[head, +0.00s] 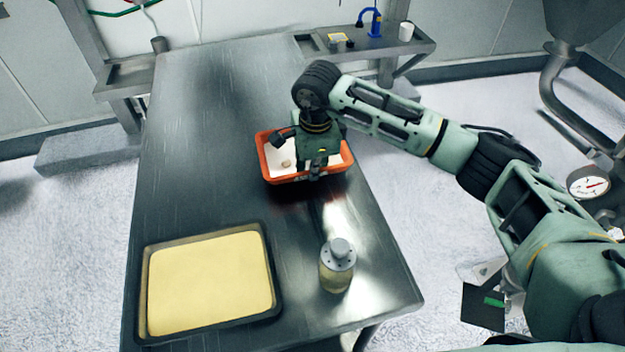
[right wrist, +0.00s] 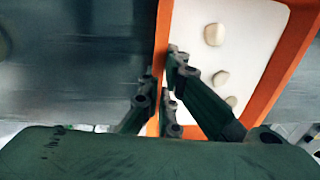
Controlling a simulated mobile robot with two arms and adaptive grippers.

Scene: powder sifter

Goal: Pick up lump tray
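The lump tray (head: 268,170) is an orange tray with a white inside, on the far half of the steel table. Whitish lumps lie in it; several show in the right wrist view (right wrist: 214,34). My right gripper (head: 302,160) is down over the tray's near side and hides part of it. In the right wrist view its fingers (right wrist: 160,90) stand on both sides of the orange rim (right wrist: 163,30), with tips close to it. I cannot tell whether they press on the rim. The tray appears to rest on the table. My left gripper is not in view.
A dark pan of yellow powder (head: 210,283) lies at the table's near left. A capped bottle (head: 338,265) stands near the right edge. The table's far left (head: 200,110) is clear. A side shelf (head: 395,45) holds a blue item and a white cup.

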